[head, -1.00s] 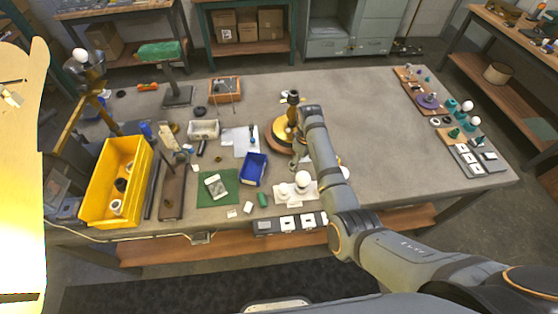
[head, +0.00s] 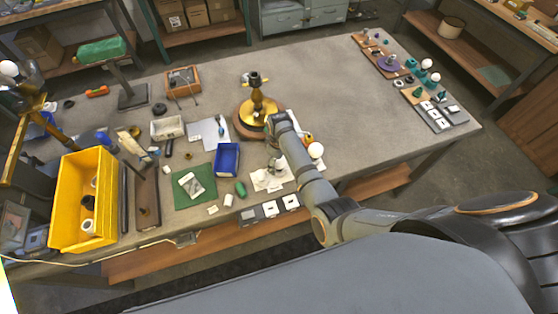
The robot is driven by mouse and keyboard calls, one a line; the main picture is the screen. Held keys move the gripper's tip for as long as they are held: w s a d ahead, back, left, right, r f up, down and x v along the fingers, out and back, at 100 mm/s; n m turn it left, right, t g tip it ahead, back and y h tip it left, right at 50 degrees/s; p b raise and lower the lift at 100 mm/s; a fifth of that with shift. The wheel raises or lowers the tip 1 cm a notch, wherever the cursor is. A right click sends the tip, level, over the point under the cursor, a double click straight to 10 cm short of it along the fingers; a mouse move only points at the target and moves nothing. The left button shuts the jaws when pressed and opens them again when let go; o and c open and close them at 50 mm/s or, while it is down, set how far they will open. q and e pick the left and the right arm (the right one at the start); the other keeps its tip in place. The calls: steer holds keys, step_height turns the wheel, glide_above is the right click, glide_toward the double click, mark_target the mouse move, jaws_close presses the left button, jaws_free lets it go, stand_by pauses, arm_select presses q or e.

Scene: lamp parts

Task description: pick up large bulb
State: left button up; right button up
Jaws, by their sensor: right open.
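A white card (head: 264,185) near the table's front edge bears white bulbs, now mostly hidden behind my right gripper. A round white bulb (head: 316,150) stands in plain sight to the right of my right forearm. I cannot tell for sure which bulb is the largest. My right gripper (head: 273,165) points down over the card, open; the small view does not show whether it touches a bulb. My left gripper is not in view.
A brass lamp base (head: 258,108) stands just behind my right wrist. A blue bin (head: 227,159) and a green mat (head: 195,187) lie left of the card. A yellow crate (head: 70,215) is at far left. The table right of my arm is largely clear.

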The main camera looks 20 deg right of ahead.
steer(key=shift+w+a+f, duration=0.1)
steer(key=shift+w+f, duration=0.2)
steer(key=shift+f, duration=0.25)
steer(key=shift+w+a+f, duration=0.1)
steer(key=shift+w, duration=0.3)
steer(key=shift+c, duration=0.9)
steer(key=shift+s+r, duration=0.2)
steer(key=shift+s, duration=0.15)
steer(key=shift+c, duration=1.1)
steer(key=shift+s, duration=0.15)
steer(key=c, duration=0.5)
steer(key=shift+c, duration=0.8)
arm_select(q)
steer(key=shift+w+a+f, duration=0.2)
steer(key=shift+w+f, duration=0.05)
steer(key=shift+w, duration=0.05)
